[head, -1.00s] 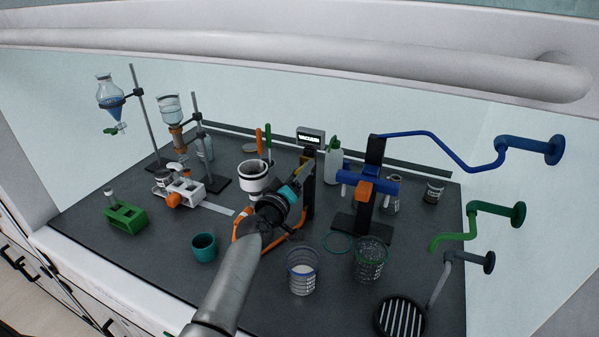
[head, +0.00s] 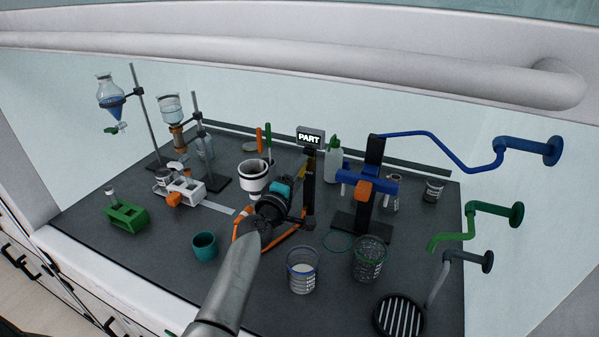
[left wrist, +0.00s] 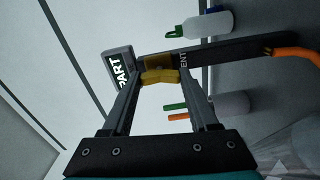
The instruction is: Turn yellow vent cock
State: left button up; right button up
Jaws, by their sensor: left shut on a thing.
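The yellow vent cock (left wrist: 160,76) sits on a dark upright post (left wrist: 215,52) lettered "VENT", which is partly covered, in the left wrist view. My left gripper (left wrist: 161,80) is shut on the yellow cock, with one finger at each side of it. In the head view my left gripper (head: 299,190) reaches in beside the dark post (head: 310,185), and the cock is mostly hidden there. A small display (head: 310,138) on top of the post reads "PART"; it also shows in the left wrist view (left wrist: 120,70). My right gripper is not in view.
A white funnel (head: 252,178) and orange tubing (head: 240,228) lie close to my left arm. A blue-topped stand (head: 375,185) is to the right. Glassware stands are at the left.

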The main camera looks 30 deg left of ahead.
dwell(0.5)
pick_arm(q)
jog(key=o, duration=1.4)
jog(key=shift+s+d, duration=0.15)
jog(key=shift+s, duration=2.4)
jog(key=shift+s+d, duration=0.15)
jog(key=shift+s, duration=2.35)
jog(key=shift+s+d, duration=0.15)
jog(key=shift+s, duration=2.4)
